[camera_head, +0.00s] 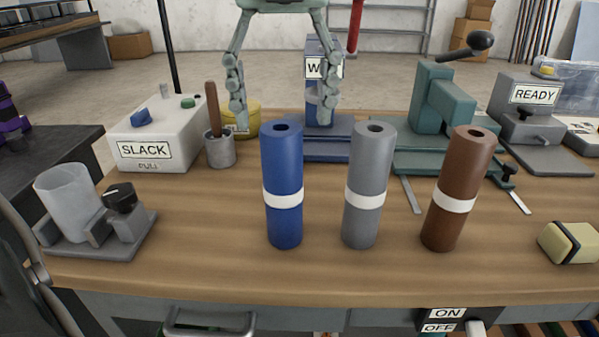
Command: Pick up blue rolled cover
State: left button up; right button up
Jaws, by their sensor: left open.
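The blue rolled cover (284,170) stands upright on the wooden bench, a tall cylinder with a white band and a hole in its top. My left gripper (283,118) comes down from the top edge, pale grey-green, its two jointed fingers wide apart. In the picture its fingertips lie to either side of the blue roll's top, with visible gaps and no contact. How far they are in depth from the roll is hard to tell. My right gripper is not in view.
A grey roll (368,180) and a brown roll (460,185) stand upright to the right. Behind are a blue press (325,85), a green vise-like device (440,110) and a white SLACK box (160,132). Bare bench (210,230) lies front left of the blue roll.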

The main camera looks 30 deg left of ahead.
aim_at(282, 160)
pick_arm(q)
jog(key=f, duration=0.7)
jog(key=shift+s, duration=0.3)
jog(key=c, duration=1.3)
